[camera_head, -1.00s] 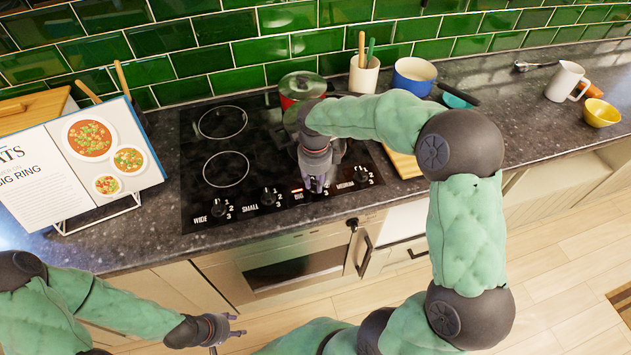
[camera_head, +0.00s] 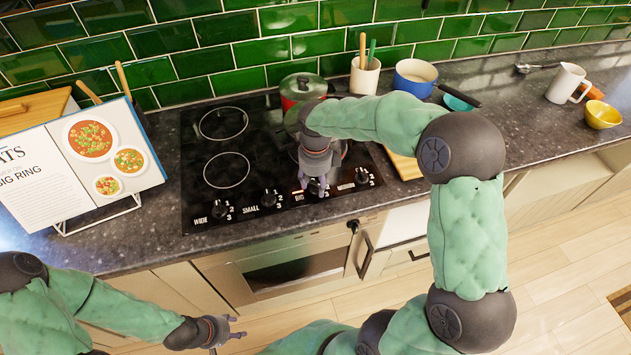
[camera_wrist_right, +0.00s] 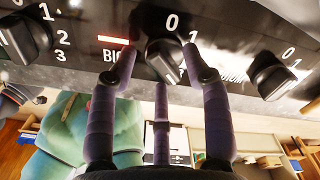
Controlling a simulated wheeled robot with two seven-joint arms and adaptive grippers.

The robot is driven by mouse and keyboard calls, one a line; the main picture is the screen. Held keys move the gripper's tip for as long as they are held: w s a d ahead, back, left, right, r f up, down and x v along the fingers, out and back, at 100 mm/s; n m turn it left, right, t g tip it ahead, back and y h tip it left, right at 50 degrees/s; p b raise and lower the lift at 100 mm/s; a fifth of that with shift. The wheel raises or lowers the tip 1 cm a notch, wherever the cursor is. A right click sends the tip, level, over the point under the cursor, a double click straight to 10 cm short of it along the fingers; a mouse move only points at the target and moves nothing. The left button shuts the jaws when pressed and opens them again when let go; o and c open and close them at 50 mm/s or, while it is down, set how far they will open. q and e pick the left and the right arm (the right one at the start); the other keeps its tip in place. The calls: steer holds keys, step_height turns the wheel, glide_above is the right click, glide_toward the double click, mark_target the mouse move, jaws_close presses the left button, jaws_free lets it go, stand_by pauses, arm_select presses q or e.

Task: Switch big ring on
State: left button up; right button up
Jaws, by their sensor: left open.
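The black hob (camera_head: 200,170) has a front row of knobs labelled WIDE, SMALL, BIG and MEDIUM. The BIG knob (camera_wrist_right: 165,60) shows in the right wrist view, with a lit red bar (camera_wrist_right: 114,40) beside it. In the head view the knob (camera_head: 317,188) is partly covered. My right gripper (camera_wrist_right: 158,48) has its fingers spread on both sides of the knob, with gaps showing; its third finger is below. In the head view the right gripper (camera_head: 318,176) is over the hob's front. My left gripper (camera_head: 238,328) is open and empty, low in front of the cabinets.
A red pot (camera_head: 300,90) stands at the hob's back. A cookbook (camera_head: 85,165) stands on the left. A utensil cup (camera_head: 364,78), blue pot (camera_head: 414,77), white mug (camera_head: 566,83) and yellow bowl (camera_head: 602,114) are on the right. The MEDIUM knob (camera_wrist_right: 270,78) is close by.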

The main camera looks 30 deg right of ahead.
mark_target(316, 185)
steer(key=shift+r, duration=0.15)
step_height(316, 185, up, 12)
stand_by(0.6)
steer(key=shift+s+f, duration=0.1)
steer(key=shift+f, duration=0.1)
